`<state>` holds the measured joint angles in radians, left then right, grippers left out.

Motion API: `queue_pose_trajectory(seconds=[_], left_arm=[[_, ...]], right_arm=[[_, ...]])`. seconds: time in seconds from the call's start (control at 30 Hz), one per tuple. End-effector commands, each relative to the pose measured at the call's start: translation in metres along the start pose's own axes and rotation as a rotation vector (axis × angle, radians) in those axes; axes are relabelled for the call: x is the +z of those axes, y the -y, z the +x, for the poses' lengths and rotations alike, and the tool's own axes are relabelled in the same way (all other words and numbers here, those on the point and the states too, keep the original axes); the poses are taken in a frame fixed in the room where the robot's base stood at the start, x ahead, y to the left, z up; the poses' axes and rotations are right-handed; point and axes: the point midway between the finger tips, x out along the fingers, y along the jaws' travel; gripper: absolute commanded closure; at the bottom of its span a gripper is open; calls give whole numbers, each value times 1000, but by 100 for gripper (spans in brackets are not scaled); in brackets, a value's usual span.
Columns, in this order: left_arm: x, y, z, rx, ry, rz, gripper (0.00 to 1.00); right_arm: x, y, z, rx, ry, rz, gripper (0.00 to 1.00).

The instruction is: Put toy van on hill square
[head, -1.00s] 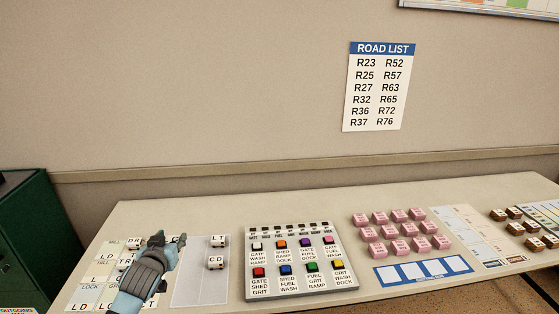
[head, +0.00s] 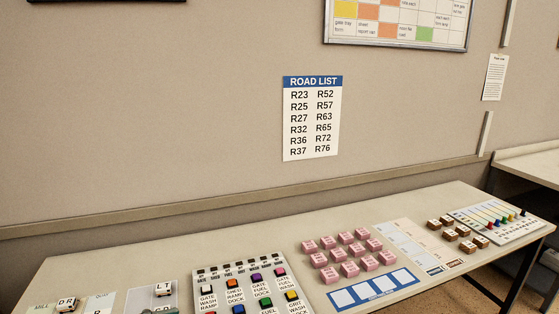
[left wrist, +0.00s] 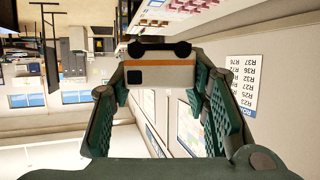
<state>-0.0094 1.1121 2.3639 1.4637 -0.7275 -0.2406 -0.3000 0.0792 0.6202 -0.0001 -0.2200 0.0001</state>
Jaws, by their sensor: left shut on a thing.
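The toy van (left wrist: 160,72), white with an orange stripe and dark wheels, is between the two fingers of my left gripper (left wrist: 158,90) in the left wrist view. The gripper is shut on it and holds it clear of any surface; the van looks upside down in that view. The sheet with the hill square (head: 40,306) shows only its far edge at the bottom left of the head view; the lettering is small and cut off. Neither gripper shows in the head view now.
A DR block (head: 67,303) and an LT block (head: 163,288) stand at the desk's left end. A button panel (head: 250,285), pink blocks (head: 345,253) and brown blocks (head: 460,235) lie to the right. The road list (head: 312,118) hangs on the wall.

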Motion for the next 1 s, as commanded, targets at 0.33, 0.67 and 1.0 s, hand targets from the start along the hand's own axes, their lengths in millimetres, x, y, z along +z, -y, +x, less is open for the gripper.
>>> queue_pose_trajectory(seconds=[0.33, 0.67, 1.0], left_arm=[[37, -20, -4, 45, 1, 15, 83], [27, -17, -3, 39, -7, 20, 83], [-16, 45, 4, -102, -11, -41, 83]], right_arm=[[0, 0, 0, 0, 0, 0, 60], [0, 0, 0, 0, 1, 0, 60], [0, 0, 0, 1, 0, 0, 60]])
